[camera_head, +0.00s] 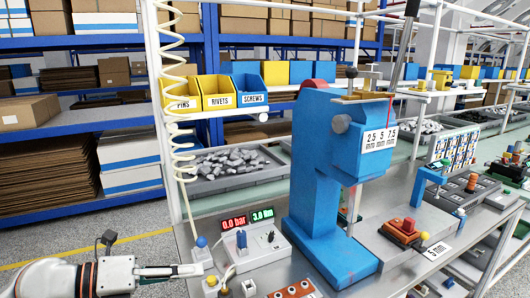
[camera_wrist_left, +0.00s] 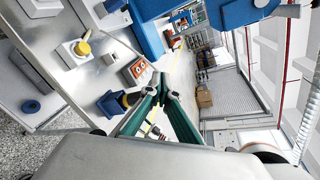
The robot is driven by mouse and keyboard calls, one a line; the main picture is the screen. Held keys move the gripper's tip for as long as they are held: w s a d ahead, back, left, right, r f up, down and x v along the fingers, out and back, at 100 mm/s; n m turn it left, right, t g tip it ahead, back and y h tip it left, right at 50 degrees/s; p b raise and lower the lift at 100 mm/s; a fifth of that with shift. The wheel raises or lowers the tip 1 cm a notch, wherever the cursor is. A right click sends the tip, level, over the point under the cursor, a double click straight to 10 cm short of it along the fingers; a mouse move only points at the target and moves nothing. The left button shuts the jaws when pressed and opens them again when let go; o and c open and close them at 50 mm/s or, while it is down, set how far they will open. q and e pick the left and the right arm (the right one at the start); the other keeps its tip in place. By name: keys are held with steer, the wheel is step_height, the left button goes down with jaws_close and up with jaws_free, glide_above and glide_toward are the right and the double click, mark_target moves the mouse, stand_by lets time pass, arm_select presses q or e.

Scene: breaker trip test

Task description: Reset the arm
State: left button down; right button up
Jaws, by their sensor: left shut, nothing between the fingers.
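My left arm comes in at the lower left of the head view, white with black and orange bands. Its gripper (camera_head: 192,270) is shut and empty, low beside the left front edge of the workbench. In the left wrist view the two green finger linkages (camera_wrist_left: 160,88) meet at their tips with nothing held. The tips overlap the bench fittings behind them in that view; I cannot tell the distance between them. My right gripper is in neither view.
A blue press (camera_head: 330,180) stands on the grey bench. A control box (camera_head: 250,248) with red and green displays sits left of it, with small knobs nearby. Yellow and blue bins (camera_head: 217,92) hang behind. Open floor (camera_head: 140,255) lies left of the bench.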

arm_select(q)
step_height(320, 180, up, 9)
steer(key=w+a+n+t, duration=0.1)
steer(key=a+n+t, duration=0.2)
steer(key=n+t, duration=0.9)
steer(key=a+f+n+t+y, duration=0.2)
steer(key=a+f+n+y, duration=0.4)
steer(key=a+n+y, duration=0.5)
steer(key=s+a+f+n+g+y, duration=0.2)
steer(key=a+f+n+g+y, duration=0.1)
steer(key=f, duration=0.3)
steer(key=s+a+f+n+g+y, duration=0.3)
steer(key=f+y, duration=0.1)
steer(key=f, duration=0.3)
steer(key=s+a+f+n+g, duration=0.1)
steer(key=s+f+n+g, duration=0.1)
steer(key=s+f+g, duration=0.9)
steer(key=d+f+n+t+h, duration=0.2)
steer(key=d+f+t+h, duration=0.5)
steer(key=d+f, duration=0.9)
steer(key=shift+s+h, duration=0.25)
steer(key=shift+h, duration=0.05)
